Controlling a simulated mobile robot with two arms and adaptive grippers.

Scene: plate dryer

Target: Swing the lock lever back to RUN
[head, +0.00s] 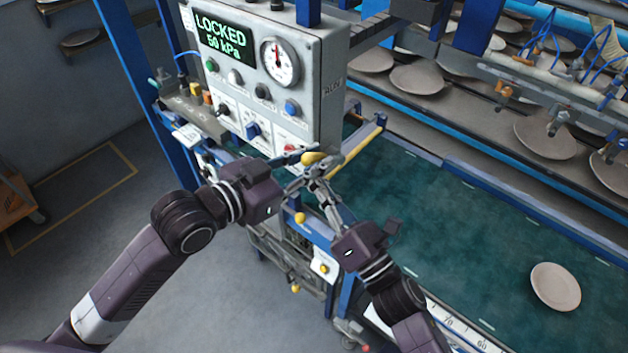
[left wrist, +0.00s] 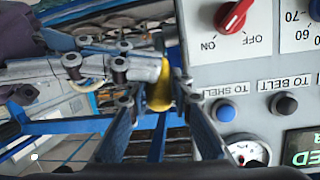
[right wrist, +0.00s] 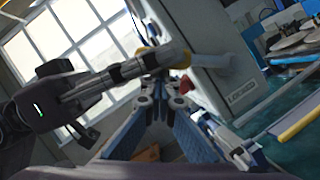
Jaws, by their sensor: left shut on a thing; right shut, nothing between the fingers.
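The control panel (head: 308,105) shows LOCKED and 50 kPa on its green display (head: 226,40). The side of the panel carries a RUN label (head: 333,87); a LOCKED label (right wrist: 248,97) shows in the right wrist view. The lock lever's yellow grip (head: 313,158) is at the panel's lower corner. My left gripper (head: 300,168) is shut on this grip, which also shows between its fingers in the left wrist view (left wrist: 160,92). My right gripper (head: 317,184) is shut and empty, just below the grip and close to the left fingers. Contact between them is unclear.
A green belt (head: 440,200) with one plate (head: 556,286) lies to the right. Racks of plates (head: 418,77) stand behind it. A blue post (head: 135,80) stands left of the panel. Open floor (head: 75,200) lies at the left.

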